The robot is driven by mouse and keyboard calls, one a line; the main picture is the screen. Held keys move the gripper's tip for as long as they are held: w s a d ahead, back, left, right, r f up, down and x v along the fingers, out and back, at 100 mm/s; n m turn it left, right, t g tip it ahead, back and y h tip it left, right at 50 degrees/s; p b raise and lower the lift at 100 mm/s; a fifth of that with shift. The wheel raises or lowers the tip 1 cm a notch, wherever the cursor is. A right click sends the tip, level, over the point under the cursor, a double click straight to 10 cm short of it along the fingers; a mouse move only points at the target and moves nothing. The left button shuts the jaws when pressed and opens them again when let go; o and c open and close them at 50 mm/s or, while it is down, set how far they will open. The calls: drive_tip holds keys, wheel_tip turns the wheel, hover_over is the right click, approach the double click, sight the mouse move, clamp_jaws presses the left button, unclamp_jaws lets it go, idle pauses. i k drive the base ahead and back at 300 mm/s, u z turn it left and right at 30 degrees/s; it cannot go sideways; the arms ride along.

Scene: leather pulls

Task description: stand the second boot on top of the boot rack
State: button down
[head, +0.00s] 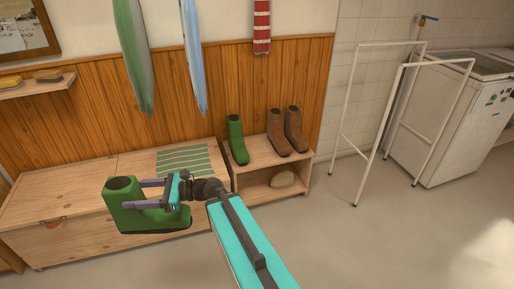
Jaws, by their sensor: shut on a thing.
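A green boot (124,207) is held upright by my gripper (145,195) at the lower left, in front of the wooden bench. The two purple-grey fingers are shut on its shaft, and its toe points right. Another green boot (236,142) stands upright on the left part of the boot rack top (254,181). A pair of brown boots (285,135) stands on the right part of the same top. Between the green boot and the brown pair there is a narrow bare strip. Part of the bench front is hidden behind the held boot.
A long wooden bench (60,195) with a green striped mat (184,160) adjoins the rack's left side. Garments hang above. A white drying frame (372,140) stands right of the rack. The floor in front is clear.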

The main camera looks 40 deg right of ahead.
sight(256, 149)
drive_tip(key=u, duration=0.15)
drive_tip(key=i, duration=0.85)
drive_tip(key=z, duration=0.3)
